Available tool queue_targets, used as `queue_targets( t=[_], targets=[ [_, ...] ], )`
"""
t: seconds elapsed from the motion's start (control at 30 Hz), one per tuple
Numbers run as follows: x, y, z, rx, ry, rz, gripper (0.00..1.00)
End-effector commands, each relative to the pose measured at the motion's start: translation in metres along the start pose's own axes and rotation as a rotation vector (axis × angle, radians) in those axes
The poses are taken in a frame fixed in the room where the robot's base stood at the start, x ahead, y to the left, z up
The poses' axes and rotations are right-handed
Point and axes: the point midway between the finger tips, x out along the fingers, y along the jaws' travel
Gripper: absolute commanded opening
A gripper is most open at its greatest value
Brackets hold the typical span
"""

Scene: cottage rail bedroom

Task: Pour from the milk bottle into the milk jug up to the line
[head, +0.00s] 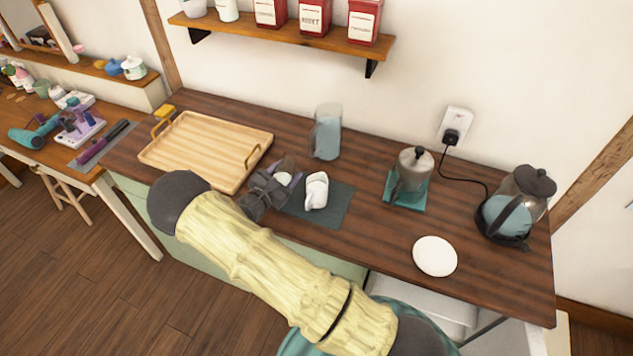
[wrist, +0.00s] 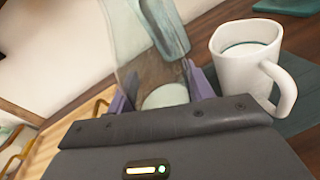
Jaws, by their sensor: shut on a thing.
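The milk jug (head: 316,192) is white with a handle and stands upright on a dark mat. In the wrist view the milk jug (wrist: 236,62) is at the right, its mouth open, with a dark line around the inside wall. My gripper (head: 282,180) is just left of the jug and apart from it. In the wrist view my gripper (wrist: 160,95) has its purple fingers on either side of a pale, rounded thing, seemingly the milk bottle (wrist: 166,97). Most of the bottle is hidden by my gripper, so its tilt and milk level are unclear.
A glass pitcher (head: 326,145) stands behind the jug. A wooden tray (head: 190,150) lies left. A metal pot on a teal mat (head: 420,192), a white plate (head: 434,256) and a kettle (head: 520,200) are right. A shelf (head: 290,38) hangs above.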

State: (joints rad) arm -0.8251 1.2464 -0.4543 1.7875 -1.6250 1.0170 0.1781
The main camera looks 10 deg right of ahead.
Motion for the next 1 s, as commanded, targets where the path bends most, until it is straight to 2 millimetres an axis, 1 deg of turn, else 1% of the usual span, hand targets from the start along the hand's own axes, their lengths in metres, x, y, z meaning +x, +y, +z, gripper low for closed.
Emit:
queue_targets(
  t=[0.23, 0.4, 0.57, 0.87, 1.0],
  targets=[
    [-0.001, 0.002, -0.003, -0.165, -0.07, 0.001, 0.15],
    [-0.001, 0.002, -0.004, -0.25, -0.105, 0.0, 0.15],
    [-0.001, 0.003, -0.004, -0.282, -0.118, -0.001, 0.15],
    [-0.001, 0.003, -0.003, -0.283, -0.118, -0.001, 0.15],
    [-0.002, 0.006, 0.008, -0.282, -0.118, -0.001, 0.15]
  ],
)
